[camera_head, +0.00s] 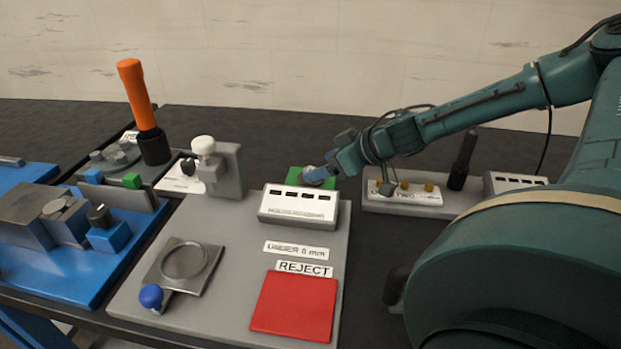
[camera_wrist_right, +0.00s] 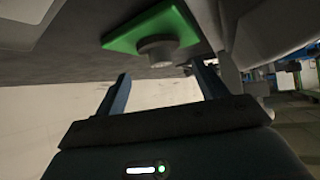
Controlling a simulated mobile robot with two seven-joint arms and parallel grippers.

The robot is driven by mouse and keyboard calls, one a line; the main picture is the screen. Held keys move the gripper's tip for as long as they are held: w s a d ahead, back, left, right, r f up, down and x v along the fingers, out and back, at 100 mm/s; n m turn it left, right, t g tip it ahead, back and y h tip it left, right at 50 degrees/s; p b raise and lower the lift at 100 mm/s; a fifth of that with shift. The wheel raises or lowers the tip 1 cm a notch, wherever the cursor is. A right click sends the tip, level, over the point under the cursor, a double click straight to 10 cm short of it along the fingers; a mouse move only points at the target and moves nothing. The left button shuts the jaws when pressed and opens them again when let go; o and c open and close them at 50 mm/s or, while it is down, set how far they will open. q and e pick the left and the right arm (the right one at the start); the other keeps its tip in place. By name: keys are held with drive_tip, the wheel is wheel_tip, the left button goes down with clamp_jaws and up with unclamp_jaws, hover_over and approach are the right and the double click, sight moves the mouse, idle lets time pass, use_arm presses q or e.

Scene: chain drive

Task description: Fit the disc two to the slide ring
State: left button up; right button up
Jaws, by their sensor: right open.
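The slide ring (camera_head: 208,262), a round ring on a grey plate with a blue knob, lies at the front left of the grey board. It looks empty. A grey round disc (camera_wrist_right: 157,50) sits on a green pad (camera_wrist_right: 125,43) in the right wrist view. I cannot read a number on it, so I cannot tell if it is disc two. In the head view the green pad (camera_head: 294,176) lies behind the white-topped display box. My right gripper (camera_head: 317,175) is over that pad and partly hides it. Its fingers (camera_wrist_right: 163,88) are apart, with nothing between them. My left gripper is not in view.
A red REJECT pad (camera_head: 295,306) lies at the board's front right. The display box (camera_head: 298,206) stands between it and the green pad. A grey post with a white knob (camera_head: 203,146) and an upright orange handle (camera_head: 136,92) stand to the left. Blue fixtures (camera_head: 60,262) fill the far left.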

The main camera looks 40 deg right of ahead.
drive_tip(key=b+x, duration=0.1)
drive_tip(key=x, duration=0.2)
drive_tip(key=shift+s+f, duration=0.1)
drive_tip(key=shift+f, duration=0.15)
drive_tip(key=shift+w+a+f+b, duration=0.25)
drive_tip(key=shift+w+f+b, duration=0.05)
drive_tip(key=shift+w+b, duration=0.4)
drive_tip(key=shift+c, duration=0.5)
drive_tip(key=c, duration=0.8)
drive_tip(key=shift+s+f, duration=0.1)
drive_tip(key=shift+s, duration=0.05)
clamp_jaws()
